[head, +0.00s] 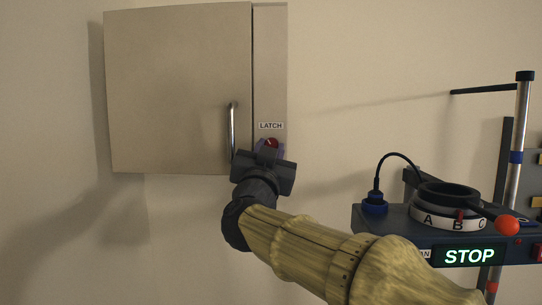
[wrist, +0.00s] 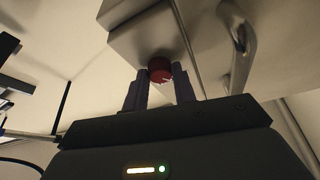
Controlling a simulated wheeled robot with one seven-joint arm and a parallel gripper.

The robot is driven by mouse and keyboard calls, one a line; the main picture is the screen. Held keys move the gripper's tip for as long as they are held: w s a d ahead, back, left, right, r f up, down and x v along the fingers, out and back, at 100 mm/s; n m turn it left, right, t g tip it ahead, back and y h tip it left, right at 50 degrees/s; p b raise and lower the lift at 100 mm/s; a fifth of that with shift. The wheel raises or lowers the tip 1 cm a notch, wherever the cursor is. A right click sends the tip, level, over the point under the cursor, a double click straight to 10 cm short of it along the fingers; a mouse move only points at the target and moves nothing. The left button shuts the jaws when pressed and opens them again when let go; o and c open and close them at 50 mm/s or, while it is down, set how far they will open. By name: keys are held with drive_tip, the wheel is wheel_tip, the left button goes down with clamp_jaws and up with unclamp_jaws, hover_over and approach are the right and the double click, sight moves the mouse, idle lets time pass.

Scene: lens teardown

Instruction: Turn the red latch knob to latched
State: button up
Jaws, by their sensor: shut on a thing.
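The red latch knob (head: 272,143) is on the narrow right panel of a wall cabinet (head: 180,90), just under a "LATCH" label (head: 271,126). It carries a light pointer mark. My gripper (head: 268,150) reaches it from below and in front, and its fingers are closed on the knob. In the wrist view, the knob (wrist: 159,70) sits between the two fingertips (wrist: 160,80), with a white mark toward its lower right. The fingers hide part of the knob's sides, and I cannot read its set position.
A vertical metal handle (head: 232,130) on the closed cabinet door stands close left of my gripper. At right is a device (head: 440,240) with a "STOP" display, a lettered ring (head: 440,218), a red-ended lever (head: 507,225) and a metal post (head: 521,130). Bare wall lies between.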

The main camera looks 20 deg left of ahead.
drive_tip(key=m+h, duration=0.1)
drive_tip(key=m, duration=0.2)
drive_tip(key=m+h, duration=0.2)
drive_tip(key=m+g+h, duration=0.1)
drive_tip(key=m, duration=0.2)
drive_tip(key=shift+a+r+m, duration=0.15)
drive_tip(key=shift+a+m, duration=0.1)
drive_tip(key=shift+m, duration=0.05)
drive_tip(key=o, duration=1)
drive_tip(key=b+v, duration=0.7)
drive_tip(key=v, duration=1)
drive_tip(key=shift+s+b, duration=0.25)
drive_tip(key=shift+b, duration=0.05)
